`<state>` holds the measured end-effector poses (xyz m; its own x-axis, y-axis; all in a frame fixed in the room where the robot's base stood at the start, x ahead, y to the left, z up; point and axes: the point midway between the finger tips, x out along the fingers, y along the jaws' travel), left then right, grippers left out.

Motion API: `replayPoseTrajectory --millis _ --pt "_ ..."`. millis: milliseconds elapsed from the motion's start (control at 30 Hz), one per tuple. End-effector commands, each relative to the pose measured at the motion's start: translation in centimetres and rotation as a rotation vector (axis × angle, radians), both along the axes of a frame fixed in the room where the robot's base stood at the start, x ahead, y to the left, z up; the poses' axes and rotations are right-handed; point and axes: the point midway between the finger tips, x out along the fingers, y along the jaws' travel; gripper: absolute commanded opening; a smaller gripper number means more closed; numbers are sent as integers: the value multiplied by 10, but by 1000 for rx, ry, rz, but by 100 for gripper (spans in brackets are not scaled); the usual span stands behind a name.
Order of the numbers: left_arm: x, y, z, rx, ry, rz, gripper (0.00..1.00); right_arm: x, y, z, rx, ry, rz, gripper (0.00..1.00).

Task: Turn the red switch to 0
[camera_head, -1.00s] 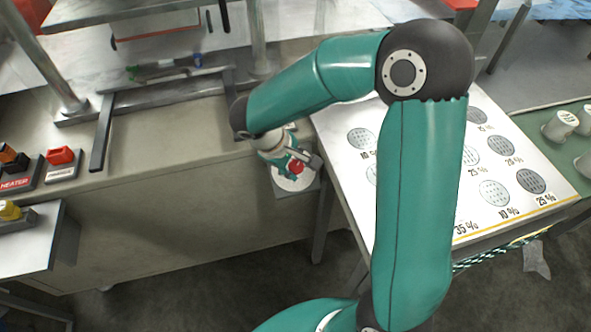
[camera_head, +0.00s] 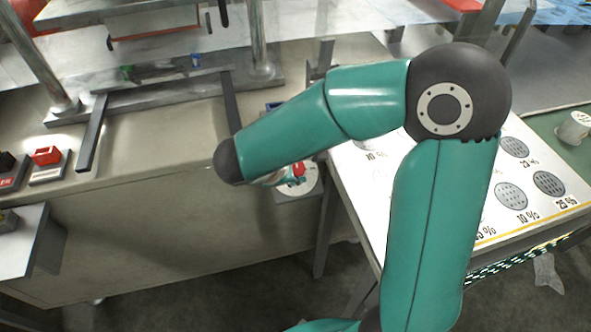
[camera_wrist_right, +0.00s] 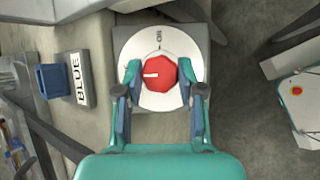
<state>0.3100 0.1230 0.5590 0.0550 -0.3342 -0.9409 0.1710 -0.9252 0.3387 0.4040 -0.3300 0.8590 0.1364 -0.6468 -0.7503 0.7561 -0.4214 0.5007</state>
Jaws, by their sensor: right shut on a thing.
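The red switch (camera_wrist_right: 160,74) is a red faceted knob on a round white dial plate, mounted on a grey square box (camera_wrist_right: 203,35). A white pointer mark on the knob points left in the wrist view. A small dark marking sits at the dial's top; I cannot read it surely. My right gripper (camera_wrist_right: 160,80) is shut on the knob, one finger on each side. In the head view the red switch (camera_head: 299,170) shows by the bench front, and my right gripper (camera_head: 282,177) is mostly hidden behind my forearm. My left gripper is out of view.
A white board (camera_head: 508,218) with perforated circles and percent labels lies right of the switch. A red block (camera_head: 46,155) sits on the bench at left. In the wrist view a blue block (camera_wrist_right: 52,80) stands by a "BLUE" label (camera_wrist_right: 80,80).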

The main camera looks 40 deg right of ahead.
Motion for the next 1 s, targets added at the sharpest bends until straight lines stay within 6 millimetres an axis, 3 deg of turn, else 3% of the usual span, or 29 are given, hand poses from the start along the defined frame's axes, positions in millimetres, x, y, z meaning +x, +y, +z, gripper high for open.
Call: replayPoseTrajectory --millis 500,533,633,667,1000 --pt "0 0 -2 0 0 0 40 -1 2 -2 -3 9 21 4" --pt "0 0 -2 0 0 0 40 -1 2 -2 -3 10 20 43" --pt "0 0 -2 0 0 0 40 -1 2 -2 -3 9 20 60" --pt "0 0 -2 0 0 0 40 -1 1 -2 -4 8 19 64" --pt "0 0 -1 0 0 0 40 -1 2 0 -6 5 17 64"
